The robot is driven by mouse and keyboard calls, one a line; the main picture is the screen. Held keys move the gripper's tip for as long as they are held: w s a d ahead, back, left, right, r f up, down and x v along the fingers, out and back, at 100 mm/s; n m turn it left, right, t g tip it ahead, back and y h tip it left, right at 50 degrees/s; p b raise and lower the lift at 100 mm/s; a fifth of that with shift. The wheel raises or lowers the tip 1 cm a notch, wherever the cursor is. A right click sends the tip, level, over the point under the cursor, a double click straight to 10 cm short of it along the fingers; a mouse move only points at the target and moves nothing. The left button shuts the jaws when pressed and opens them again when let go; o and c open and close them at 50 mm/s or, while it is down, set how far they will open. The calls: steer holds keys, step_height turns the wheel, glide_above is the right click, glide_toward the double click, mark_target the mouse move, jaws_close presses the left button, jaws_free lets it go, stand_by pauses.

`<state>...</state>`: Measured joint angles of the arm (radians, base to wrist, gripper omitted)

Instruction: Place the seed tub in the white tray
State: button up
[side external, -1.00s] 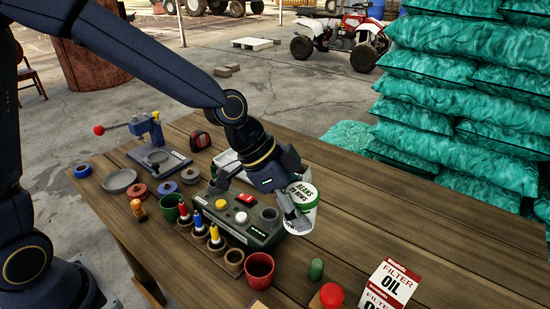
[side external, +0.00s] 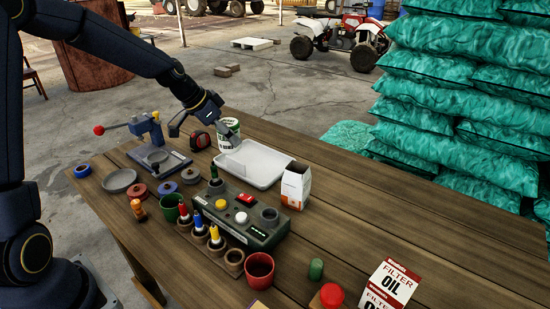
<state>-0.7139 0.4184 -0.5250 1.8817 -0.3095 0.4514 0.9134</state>
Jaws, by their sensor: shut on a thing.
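The seed tub (side external: 229,126), a white tub with a green rim and printed label, is at the far left end of the white tray. My gripper (side external: 231,139) is shut on it, with one finger across its near side; the other finger is hard to make out. The tub looks roughly upright. I cannot tell whether its base touches the tray or hangs above it. The white tray (side external: 262,167) is shallow and rectangular, and the visible part of its floor is bare.
A red and black tape measure (side external: 199,141) sits just left of the tub. A white and orange carton (side external: 296,187) stands at the tray's right end. A grey-green device (side external: 240,217) with buttons lies in front of the tray. The table's right side is largely clear.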

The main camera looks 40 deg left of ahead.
steer(key=w+f, duration=0.2)
steer(key=w, duration=0.1)
steer(key=w+f, duration=0.3)
steer(key=w, duration=0.1)
steer(key=w+a+f, duration=0.1)
steer(key=w+f, duration=0.2)
steer(key=shift+w+f, duration=0.2)
steer(key=shift+w, duration=0.05)
steer(key=shift+w+f, duration=0.1)
steer(key=shift+f, duration=1.45)
steer(key=shift+f, duration=0.2)
steer(key=o, duration=1.3)
steer(key=shift+c, duration=0.2)
